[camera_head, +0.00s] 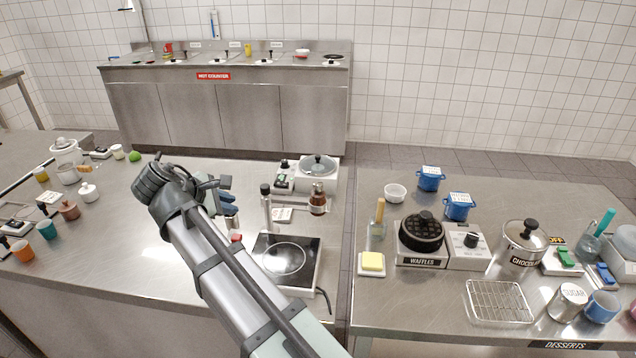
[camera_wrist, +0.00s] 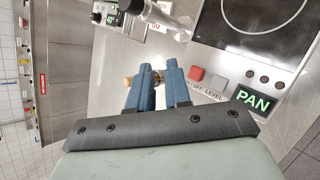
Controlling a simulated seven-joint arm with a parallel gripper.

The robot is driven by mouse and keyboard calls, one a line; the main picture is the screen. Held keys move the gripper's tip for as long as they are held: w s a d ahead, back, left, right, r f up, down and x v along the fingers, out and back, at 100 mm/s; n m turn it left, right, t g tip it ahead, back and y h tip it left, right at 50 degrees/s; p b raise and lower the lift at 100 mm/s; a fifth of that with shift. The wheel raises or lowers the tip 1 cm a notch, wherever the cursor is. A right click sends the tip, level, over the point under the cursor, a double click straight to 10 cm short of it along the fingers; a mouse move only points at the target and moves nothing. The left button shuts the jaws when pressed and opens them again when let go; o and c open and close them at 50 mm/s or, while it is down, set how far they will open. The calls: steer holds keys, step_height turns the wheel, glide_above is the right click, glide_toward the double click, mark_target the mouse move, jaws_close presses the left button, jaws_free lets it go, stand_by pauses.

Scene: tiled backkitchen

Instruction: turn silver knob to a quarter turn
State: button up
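My gripper (camera_head: 228,196) is low over the left steel counter, left of the black hob (camera_head: 285,258). In the wrist view its two blue fingers (camera_wrist: 157,76) stand apart with a narrow gap. A small metallic piece (camera_wrist: 158,78) shows in this gap; I cannot tell whether it is the silver knob or whether the fingers touch it. A tan bit (camera_wrist: 127,82) shows left of the left finger. Right of the fingers, the hob panel has a red control (camera_wrist: 196,73) and a grey control (camera_wrist: 218,82), by lettering that includes "LEVEL".
A tall bottle (camera_head: 266,208) and a brown jar (camera_head: 318,199) stand behind the hob.

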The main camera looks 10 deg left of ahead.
steer(key=o, duration=0.6)
step_height(320, 180, up, 6)
steer(key=shift+a+r, duration=0.1)
steer(key=shift+r, duration=0.05)
steer(key=shift+c, duration=0.2)
steer(key=n+t+h, duration=0.2)
steer(key=n+h, duration=0.1)
steer(key=h, duration=0.8)
glide_toward(318, 182)
steer(key=s+a+r, duration=0.2)
steer(key=a+r, duration=0.1)
steer(key=r, duration=0.2)
steer(key=w+d+f, duration=0.1)
steer(key=w+d, duration=0.1)
steer(key=d, duration=0.1)
steer(key=w+d+f, duration=0.2)
steer(key=w+d, duration=0.1)
steer(key=d, duration=0.1)
steer(key=w+d+f, duration=0.2)
steer(key=d, duration=0.2)
steer(key=shift+w+d+f, duration=0.1)
steer(key=shift+w, duration=0.2)
steer(key=shift+c, duration=0.2)
